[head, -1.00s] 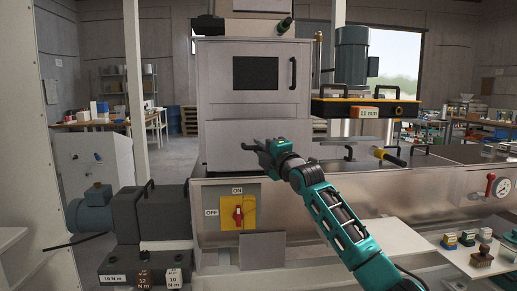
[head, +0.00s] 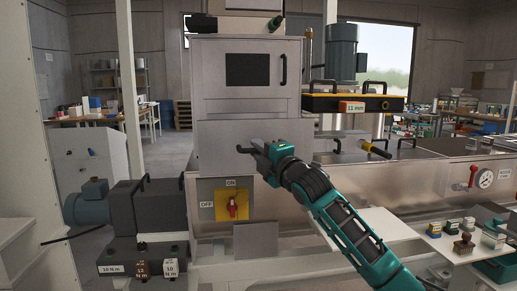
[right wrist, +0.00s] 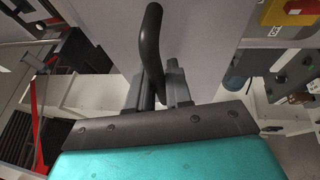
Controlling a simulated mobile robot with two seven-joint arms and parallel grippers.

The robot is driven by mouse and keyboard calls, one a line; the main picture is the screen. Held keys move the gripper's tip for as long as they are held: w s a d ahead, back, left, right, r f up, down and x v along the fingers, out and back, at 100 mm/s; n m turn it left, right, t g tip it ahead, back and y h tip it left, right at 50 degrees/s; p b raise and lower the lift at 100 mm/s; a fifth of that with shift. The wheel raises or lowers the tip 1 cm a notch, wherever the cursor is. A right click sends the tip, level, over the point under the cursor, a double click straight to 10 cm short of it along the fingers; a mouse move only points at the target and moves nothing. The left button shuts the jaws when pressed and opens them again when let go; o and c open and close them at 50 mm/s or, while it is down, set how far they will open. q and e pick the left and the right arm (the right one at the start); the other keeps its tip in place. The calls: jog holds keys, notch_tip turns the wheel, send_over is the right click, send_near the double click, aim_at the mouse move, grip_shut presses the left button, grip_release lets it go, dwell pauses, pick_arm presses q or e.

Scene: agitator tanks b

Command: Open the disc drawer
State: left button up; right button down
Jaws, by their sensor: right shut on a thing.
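The disc drawer has a plain grey front (head: 222,133) below the windowed cabinet door. The front stands out a little from the cabinet body, so the drawer looks partly open. My right gripper (head: 249,150) is at the drawer front in the head view. In the right wrist view its two fingers (right wrist: 158,88) are shut around a curved black handle (right wrist: 151,45), with the grey panel behind it. The inside of the drawer is hidden. My left gripper is not in view.
The cabinet door (head: 245,75) above has its own black handle. A yellow switch plate (head: 231,204) with a red knob is below. A yellow-edged black unit marked 11 mm (head: 352,104) stands to the right. A white table (head: 375,222) is at lower right.

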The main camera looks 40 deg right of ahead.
jog(key=shift+f, duration=0.1)
jog(key=c, duration=1.4)
grip_release()
jog(key=b+v, duration=0.2)
jog(key=v, duration=1.1)
